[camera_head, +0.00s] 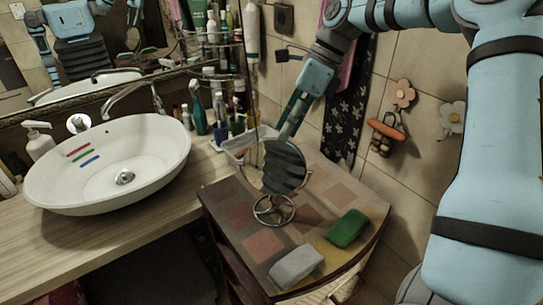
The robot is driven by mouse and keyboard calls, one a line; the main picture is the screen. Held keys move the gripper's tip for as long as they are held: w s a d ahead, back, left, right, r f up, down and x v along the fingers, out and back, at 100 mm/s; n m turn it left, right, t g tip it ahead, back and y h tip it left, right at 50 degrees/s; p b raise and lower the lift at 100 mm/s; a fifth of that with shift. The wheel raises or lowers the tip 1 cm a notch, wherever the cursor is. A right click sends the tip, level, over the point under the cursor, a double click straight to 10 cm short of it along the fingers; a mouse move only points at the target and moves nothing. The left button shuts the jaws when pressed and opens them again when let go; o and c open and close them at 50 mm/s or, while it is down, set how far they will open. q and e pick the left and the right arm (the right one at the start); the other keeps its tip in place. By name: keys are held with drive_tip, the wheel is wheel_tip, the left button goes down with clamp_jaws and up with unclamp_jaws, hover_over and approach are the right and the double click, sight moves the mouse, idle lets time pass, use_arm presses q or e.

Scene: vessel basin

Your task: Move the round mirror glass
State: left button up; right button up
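The round mirror glass (284,166) stands upright on a metal stand with a ring base (273,210). It is on the patchwork-topped cabinet, and its face shows dark stripes. My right gripper (288,129) reaches down from above, with its fingertips at the mirror's upper rim. The fingertips are small and partly hidden by the mirror, so I cannot tell whether they grip it. My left gripper does not show directly.
A green block (348,228) and a grey block (296,267) lie on the cabinet top (262,245) at the front. A white tray (240,146) with bottles is behind the mirror. A white basin (110,165) stands on the wooden counter (105,239) at left. Tiled wall is at right.

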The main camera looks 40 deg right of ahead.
sight(270, 163)
drive_tip(key=x, duration=0.4)
drive_tip(key=w+x, duration=0.1)
drive_tip(key=x, duration=0.3)
drive_tip(key=shift+w+d, duration=0.15)
drive_tip(key=shift+f, duration=0.1)
drive_tip(key=shift+s, duration=0.3)
drive_tip(key=shift+c, duration=1)
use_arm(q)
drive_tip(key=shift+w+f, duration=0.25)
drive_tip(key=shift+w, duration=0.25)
use_arm(e)
drive_tip(key=shift+w, duration=0.1)
clamp_jaws()
